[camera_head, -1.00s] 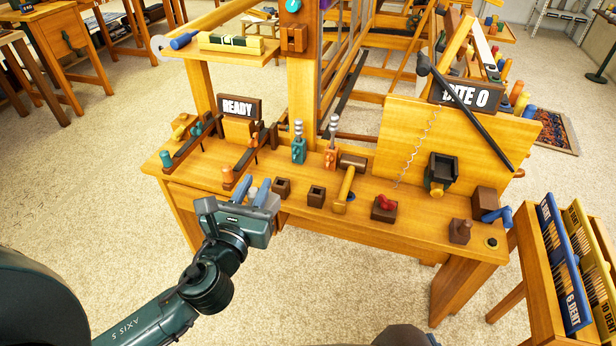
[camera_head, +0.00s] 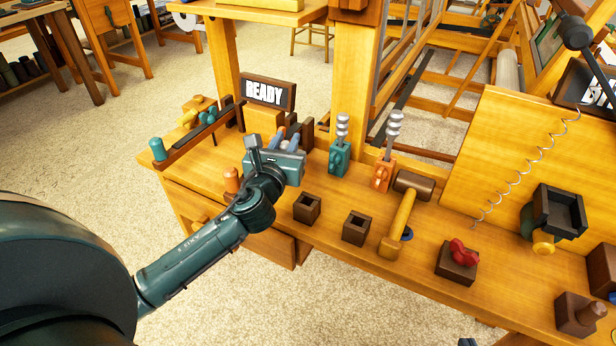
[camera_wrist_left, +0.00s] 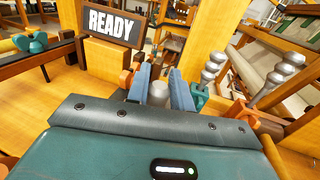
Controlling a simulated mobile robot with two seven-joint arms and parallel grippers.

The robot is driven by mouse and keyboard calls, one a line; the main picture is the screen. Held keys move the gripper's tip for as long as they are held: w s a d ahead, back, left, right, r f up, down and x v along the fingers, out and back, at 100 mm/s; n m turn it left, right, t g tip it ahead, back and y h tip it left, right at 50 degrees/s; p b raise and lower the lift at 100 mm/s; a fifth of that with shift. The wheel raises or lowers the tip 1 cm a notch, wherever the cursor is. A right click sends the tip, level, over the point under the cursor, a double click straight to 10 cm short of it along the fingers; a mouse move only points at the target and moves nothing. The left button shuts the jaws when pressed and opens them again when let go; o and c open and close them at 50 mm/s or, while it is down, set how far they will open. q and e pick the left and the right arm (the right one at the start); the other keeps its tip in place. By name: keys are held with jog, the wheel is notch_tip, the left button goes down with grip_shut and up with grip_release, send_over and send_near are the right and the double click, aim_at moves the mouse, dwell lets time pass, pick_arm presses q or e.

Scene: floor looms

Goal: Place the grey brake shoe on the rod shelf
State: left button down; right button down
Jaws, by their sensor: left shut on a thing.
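My left gripper (camera_head: 288,136) is shut on a grey rounded piece (camera_wrist_left: 158,92), which appears to be the grey brake shoe. In the left wrist view the piece sits between the two blue fingers, its lower part hidden behind the gripper body. In the head view the gripper is over the left part of the bench, in front of the dark READY sign (camera_head: 268,92). I cannot tell for sure which part is the rod shelf.
A dark rail with teal pegs (camera_head: 200,134) lies to the left. Teal (camera_head: 339,158) and orange (camera_head: 383,174) blocks with metal spindles stand right of the gripper. Small brown sockets (camera_head: 307,207), a mallet (camera_head: 400,222) and a red-topped block (camera_head: 457,262) line the front. A raised shelf (camera_head: 240,12) overhangs the back.

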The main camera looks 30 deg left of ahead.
pick_arm(q)
jog(key=shift+f, duration=0.9)
notch_tip(320, 180, down, 4)
jog(key=shift+r+b, duration=0.1)
jog(key=shift+b, duration=1.15)
pick_arm(e)
jog(key=shift+w+a+f+n+t+y, duration=0.1)
jog(key=shift+w+a+n+t+y, duration=0.15)
jog(key=shift+t, duration=0.25)
jog(key=shift+w+a+f+n+t+y, duration=0.15)
jog(key=shift+w+n+t, duration=0.15)
jog(key=shift+t, duration=0.2)
jog(key=shift+d+r, duration=0.1)
pick_arm(q)
jog(key=shift+f, duration=0.25)
jog(key=c, duration=1.2)
grip_release()
jog(key=shift+c, duration=0.2)
